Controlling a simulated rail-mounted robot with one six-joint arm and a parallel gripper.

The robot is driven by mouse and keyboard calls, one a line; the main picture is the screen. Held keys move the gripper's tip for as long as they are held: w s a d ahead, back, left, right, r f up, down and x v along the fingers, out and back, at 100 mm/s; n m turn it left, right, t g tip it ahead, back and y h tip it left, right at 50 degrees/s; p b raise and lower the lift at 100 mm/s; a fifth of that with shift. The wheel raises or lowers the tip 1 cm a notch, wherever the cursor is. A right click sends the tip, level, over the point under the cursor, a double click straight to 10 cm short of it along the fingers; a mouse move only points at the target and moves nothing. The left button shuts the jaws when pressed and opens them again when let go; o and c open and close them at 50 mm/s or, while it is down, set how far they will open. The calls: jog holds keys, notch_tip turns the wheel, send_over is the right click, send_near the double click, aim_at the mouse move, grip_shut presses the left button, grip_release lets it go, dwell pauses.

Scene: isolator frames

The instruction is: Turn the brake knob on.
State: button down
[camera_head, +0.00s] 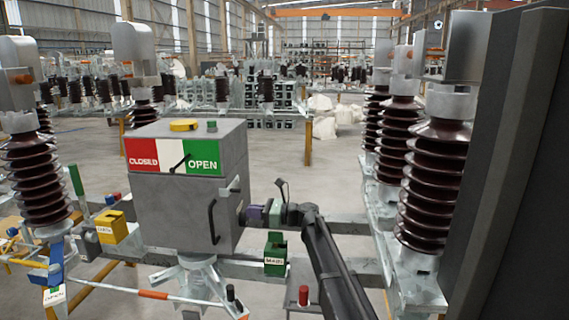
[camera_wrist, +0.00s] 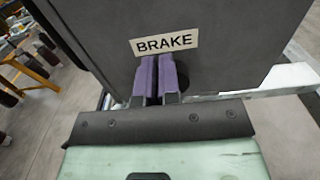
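A grey control box (camera_head: 185,212) with a red CLOSED and green OPEN sign stands in the middle of the camera_head view. The wrist view shows its side wall (camera_wrist: 215,30) with a white BRAKE label (camera_wrist: 164,43). The dark brake knob (camera_wrist: 184,76) is below the label, mostly hidden behind my fingers. My gripper (camera_wrist: 157,82) has purple fingers close together at the knob, with a narrow dark strip between them; they appear closed on it. In the camera_head view my gripper (camera_head: 253,215) meets the box's right side. The knob's setting cannot be read.
A black handle (camera_head: 213,222) is on the box front. A green MAIN block (camera_head: 275,255) sits on the rail below my gripper, and a yellow block (camera_head: 110,227) is at the left. Tall ribbed brown insulators (camera_head: 432,185) stand at the right, others at the left (camera_head: 35,175).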

jog(key=shift+w+a+r, duration=0.15)
jog(key=shift+w+a, duration=0.05)
jog(key=shift+a, duration=0.2)
jog(key=shift+w+d, duration=0.1)
jog(key=shift+w, duration=0.55)
jog(key=shift+w+r+p, duration=0.15)
jog(key=shift+r+p, duration=0.2)
jog(key=shift+p, duration=0.05)
jog(key=shift+a+f, duration=0.1)
jog(key=shift+a, duration=0.45)
jog(key=s+d, duration=0.1)
jog(key=d, duration=0.5)
jog(key=shift+d, duration=0.4)
